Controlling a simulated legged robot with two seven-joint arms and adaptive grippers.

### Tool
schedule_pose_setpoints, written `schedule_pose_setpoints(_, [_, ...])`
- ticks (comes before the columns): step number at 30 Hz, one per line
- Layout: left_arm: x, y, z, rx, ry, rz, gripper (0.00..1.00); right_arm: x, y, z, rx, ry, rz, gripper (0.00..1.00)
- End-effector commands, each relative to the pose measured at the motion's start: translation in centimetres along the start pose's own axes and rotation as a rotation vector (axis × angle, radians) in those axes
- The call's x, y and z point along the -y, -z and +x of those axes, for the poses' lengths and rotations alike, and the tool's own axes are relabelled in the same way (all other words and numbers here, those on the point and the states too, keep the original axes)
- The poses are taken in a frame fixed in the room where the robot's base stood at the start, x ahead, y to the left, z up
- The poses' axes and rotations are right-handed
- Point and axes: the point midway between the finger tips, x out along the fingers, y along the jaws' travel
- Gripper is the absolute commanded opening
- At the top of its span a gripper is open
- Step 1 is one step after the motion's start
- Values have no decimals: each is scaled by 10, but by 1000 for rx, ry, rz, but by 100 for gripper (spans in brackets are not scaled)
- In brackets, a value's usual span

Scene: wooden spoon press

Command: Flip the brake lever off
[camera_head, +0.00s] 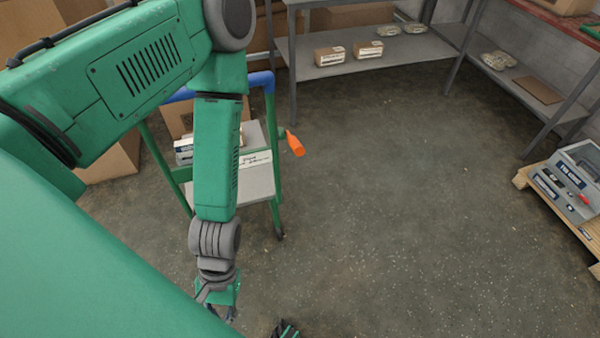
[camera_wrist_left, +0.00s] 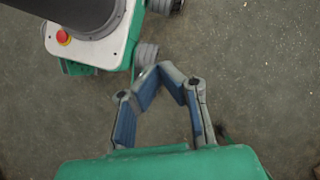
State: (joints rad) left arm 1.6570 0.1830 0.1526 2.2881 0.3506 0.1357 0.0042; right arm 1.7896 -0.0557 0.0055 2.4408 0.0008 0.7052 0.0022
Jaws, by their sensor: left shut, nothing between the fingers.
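An orange lever (camera_head: 295,143), which looks like the brake lever, sticks out from the right side of a green cart (camera_head: 276,190) with a blue handle (camera_head: 262,79). My left gripper (camera_head: 226,312) hangs low near the bottom of the head view, nearer to me than the cart and well apart from the lever. In the left wrist view the left gripper (camera_wrist_left: 163,72) has its fingertips together, with nothing between them and bare floor beyond. The lever does not show in that view. My left forearm hides part of the cart. My right gripper cannot be made out.
Boxes stand on the cart and on the floor behind it. A grey shelf (camera_head: 395,62) with small cartons runs along the back. The floor right of the cart is clear.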

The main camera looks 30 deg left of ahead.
Motion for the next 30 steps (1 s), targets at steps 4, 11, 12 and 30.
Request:
schedule_pose_setpoints(4, [-23, -14, 28, 203, -86, -164, 0, 0, -1, 26, 0, -1, 2, 40])
schedule_pose_setpoints(11, [-92, -17, 35, 643, -371, -481, 0, 0, -4, 70, 1, -1, 1, 40])
schedule_pose_setpoints(12, [-106, -10, 30, 720, -439, -533, 0, 0, -4, 77, 1, -1, 1, 40])
schedule_pose_setpoints(30, [-71, 249, -123, 1389, -1857, -809, 0, 1, -10, 176, 1, -1, 2, 40])
